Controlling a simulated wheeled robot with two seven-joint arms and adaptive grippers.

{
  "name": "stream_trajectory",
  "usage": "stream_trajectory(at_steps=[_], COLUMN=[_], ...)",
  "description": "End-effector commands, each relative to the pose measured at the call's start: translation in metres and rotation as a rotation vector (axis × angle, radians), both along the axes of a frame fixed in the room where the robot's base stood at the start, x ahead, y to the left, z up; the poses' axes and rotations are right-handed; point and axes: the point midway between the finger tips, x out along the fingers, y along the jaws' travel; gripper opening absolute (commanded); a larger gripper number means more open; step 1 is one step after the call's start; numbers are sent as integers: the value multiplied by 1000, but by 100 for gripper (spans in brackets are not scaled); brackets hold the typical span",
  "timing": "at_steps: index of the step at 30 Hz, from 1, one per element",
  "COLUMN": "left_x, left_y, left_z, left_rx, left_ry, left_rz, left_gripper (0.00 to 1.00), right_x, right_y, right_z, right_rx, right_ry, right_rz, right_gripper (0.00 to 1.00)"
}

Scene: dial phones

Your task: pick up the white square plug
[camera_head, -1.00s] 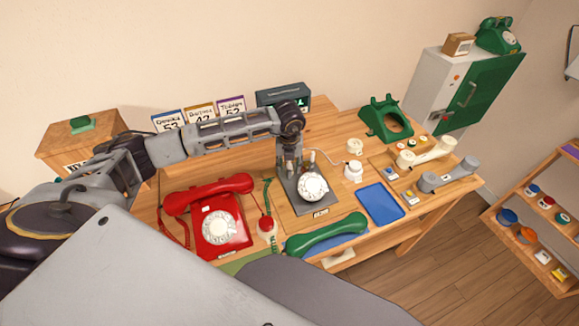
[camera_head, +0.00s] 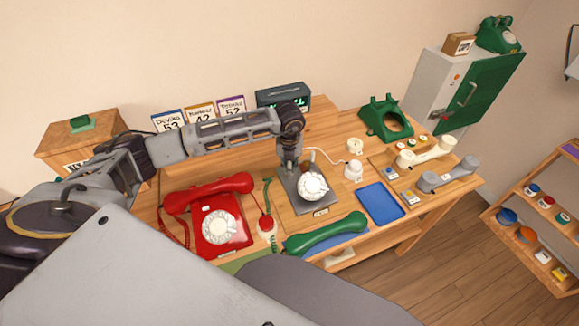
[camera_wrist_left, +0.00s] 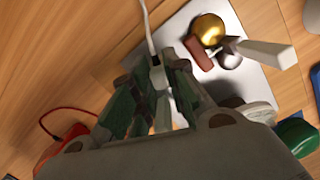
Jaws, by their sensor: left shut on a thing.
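The white square plug (camera_wrist_left: 158,76) is between the fingers of my left gripper (camera_wrist_left: 158,88) in the left wrist view, mostly covered by them. A white cable (camera_wrist_left: 148,28) runs from it toward the top of that view. In the head view my left gripper (camera_head: 288,168) points down at the left back of a grey base plate (camera_head: 296,199) bearing a white dial (camera_head: 313,186). The plug itself is too small to make out there. The cable (camera_head: 322,152) curves right from near the gripper toward a white round device (camera_head: 353,171). My right gripper is not seen.
A red phone (camera_head: 222,225) stands left of the base plate. A green handset (camera_head: 325,234) lies in front. A blue tray (camera_head: 381,201) and a green phone shell (camera_head: 386,118) are to the right. A gold ball (camera_wrist_left: 209,29) is close beside the fingers.

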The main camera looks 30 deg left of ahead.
Motion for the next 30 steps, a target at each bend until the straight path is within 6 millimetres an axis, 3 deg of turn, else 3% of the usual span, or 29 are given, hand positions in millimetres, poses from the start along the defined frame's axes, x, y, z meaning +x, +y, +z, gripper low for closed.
stream_trajectory(at_steps=[13,30], left_x=[1,1], left_y=[0,0], left_z=[14,89], left_rx=[0,0], left_ry=[-2,-2], left_rz=[1,1], left_gripper=[0,0], right_x=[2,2], right_y=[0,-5], right_z=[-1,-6], right_rx=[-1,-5], right_ry=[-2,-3], right_rz=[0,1], right_gripper=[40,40])
